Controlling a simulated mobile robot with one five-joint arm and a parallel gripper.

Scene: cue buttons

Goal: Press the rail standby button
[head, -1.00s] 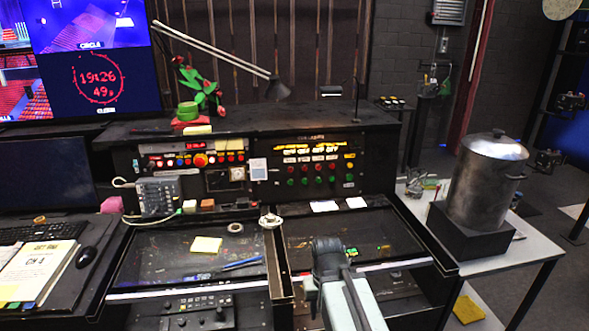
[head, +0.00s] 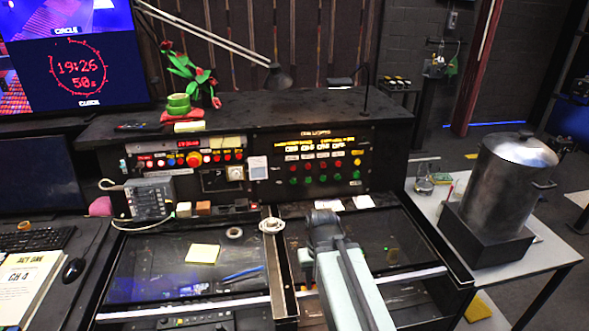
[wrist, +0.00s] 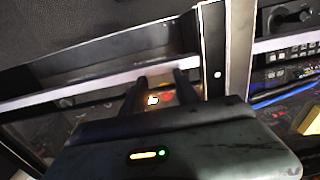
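The cue panel (head: 318,165) is the right half of the upright back of the black console. It carries a row of red buttons (head: 322,166) above a row of green buttons (head: 322,179), with lit yellow lettering and white labels above. The lettering is too small to tell which button is rail standby. My gripper (head: 322,220) is in front of and below this panel, over the right part of the desk, apart from the buttons. In the wrist view its two dark fingers (wrist: 160,78) stand apart with a gap between them. No button contact shows.
A left panel (head: 190,158) has more lit buttons, with a grey keypad phone (head: 152,199) below. White papers (head: 346,203) lie at the panel's foot. A metal pot (head: 506,185) stands on a black block on the right-hand table. A lamp (head: 279,77) hangs over the console top.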

